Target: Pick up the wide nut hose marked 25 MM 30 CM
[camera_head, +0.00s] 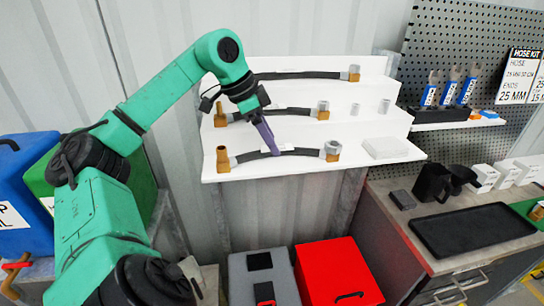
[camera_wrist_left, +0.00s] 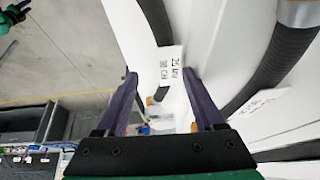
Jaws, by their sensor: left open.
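Three dark hoses with metal end fittings lie on the steps of a white stepped shelf. My left gripper (camera_head: 271,148) points down at the middle of the front hose; contact is unclear. In the left wrist view its purple fingers (camera_wrist_left: 165,98) are apart, with a white label (camera_wrist_left: 171,65) just beyond them. The label's small print is not clearly readable. My right gripper is out of view.
A white block (camera_head: 392,148) lies on the lowest step's right. Below stand a red box (camera_head: 338,275) and a grey box (camera_head: 262,278). On the right are a counter with a black tray (camera_head: 472,231) and a "HOSE KIT" sign (camera_head: 520,75) reading "ENDS 25 MM".

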